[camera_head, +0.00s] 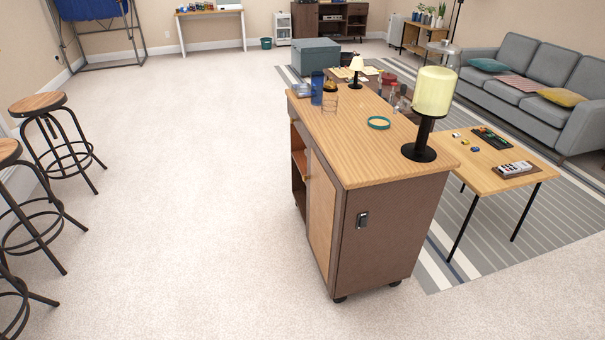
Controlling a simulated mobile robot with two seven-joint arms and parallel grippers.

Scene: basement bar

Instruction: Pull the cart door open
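A wooden cart (389,238) on small wheels stands right of the picture's centre, with a brown end panel facing me and a light wood top. A light wood door (321,215) on its left long side looks shut, lying in line with that side. Left of the door, open shelves (299,165) show. A small dark fitting with a pale face (362,219) is on the end panel near the corner. Neither of my grippers is in this view.
Bar stools (58,140) stand along the left edge. Pale carpet (190,190) is clear between them and the cart. On the cart top are a lamp (434,95), a green ring (379,123) and a blue cup (317,88). A low table (505,185) and grey sofa (530,85) are right.

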